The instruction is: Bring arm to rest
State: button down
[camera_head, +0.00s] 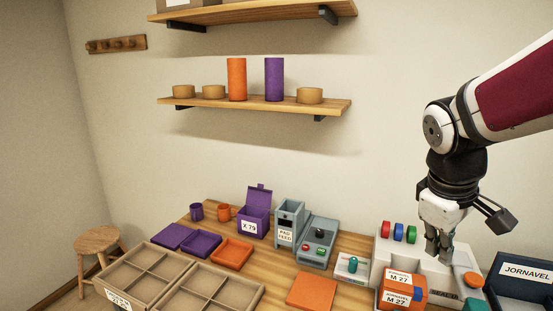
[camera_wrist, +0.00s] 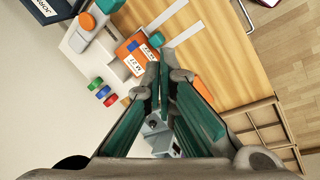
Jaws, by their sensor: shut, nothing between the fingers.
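My gripper (camera_head: 439,250) points down at the right of the head view, in front of the white machine labelled SEALER. Its fingers are shut and hold nothing. In the wrist view the teal-lined fingers (camera_wrist: 160,75) meet near the middle, with only machine, boxes and table beyond them. The arm comes in from the upper right, bent at the wrist. I cannot tell the exact gap between the fingertips and the sealer.
The sealer (camera_head: 460,277) has coloured buttons. Orange boxes labelled M 27 (camera_head: 399,281) stand before it. A dark JORNAVEL crate (camera_head: 510,292) is right. The pad feed machine (camera_head: 290,222), purple box (camera_head: 254,214) and divided trays (camera_head: 150,272) are left. A shelf (camera_head: 215,103) hangs above.

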jog(key=s+a+r+m+t+y, duration=0.3)
jog(key=s+a+m, duration=0.2)
jog(key=s+a, duration=0.4)
jog(key=s, duration=0.4)
jog(key=shift+s+a+r+m, duration=0.15)
jog(key=shift+a+r+m, duration=0.05)
jog(key=shift+r+m, duration=0.15)
